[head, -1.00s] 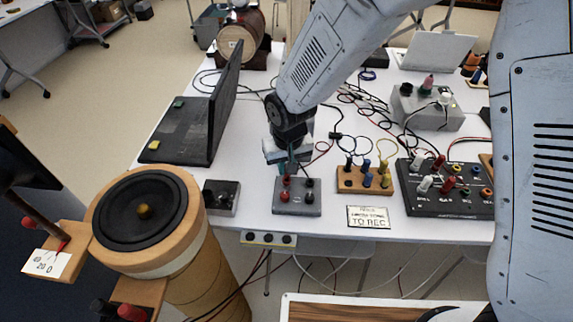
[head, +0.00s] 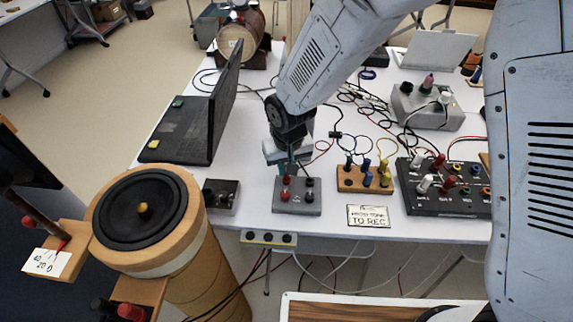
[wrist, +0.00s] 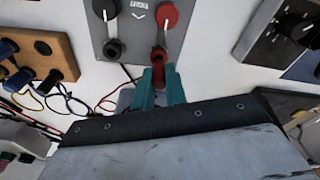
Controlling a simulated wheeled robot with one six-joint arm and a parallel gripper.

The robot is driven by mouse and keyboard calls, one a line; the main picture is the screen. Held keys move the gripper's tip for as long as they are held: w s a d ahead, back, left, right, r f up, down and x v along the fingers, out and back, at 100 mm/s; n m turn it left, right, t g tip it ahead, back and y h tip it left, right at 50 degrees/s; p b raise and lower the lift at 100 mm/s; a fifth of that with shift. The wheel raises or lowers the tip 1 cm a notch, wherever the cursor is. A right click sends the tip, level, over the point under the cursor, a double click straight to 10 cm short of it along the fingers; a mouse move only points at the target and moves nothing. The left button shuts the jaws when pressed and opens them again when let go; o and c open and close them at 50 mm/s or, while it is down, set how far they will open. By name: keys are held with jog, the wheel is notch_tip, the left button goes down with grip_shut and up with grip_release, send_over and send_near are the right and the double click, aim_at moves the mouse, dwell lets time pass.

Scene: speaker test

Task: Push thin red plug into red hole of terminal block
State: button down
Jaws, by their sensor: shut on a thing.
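The grey terminal block (head: 297,209) sits near the table's front edge. In the wrist view, the block (wrist: 138,38) fills the top middle, with a red knob (wrist: 164,14), a black knob (wrist: 104,9) and a black socket (wrist: 113,49). My gripper (head: 287,170) is at the block's far side, pointing down. In the wrist view, my gripper (wrist: 161,84) has its teal fingers shut on the thin red plug (wrist: 158,62). The plug's front end is at the red-side socket position. The red hole is hidden, and I cannot tell how deep the plug sits.
A wooden block with coloured posts (head: 362,182) stands just right of the terminal block, and a small black box (head: 221,196) to its left. A black panel (head: 447,205) with plugs is further right. Loose cables (head: 365,110) lie behind. A laptop (head: 190,125) stands at the left.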

jog(key=shift+f, duration=0.55)
jog(key=c, duration=1.3)
grip_release()
jog(key=shift+c, duration=0.2)
jog(key=shift+r, duration=0.1)
jog(key=shift+r, duration=3.6)
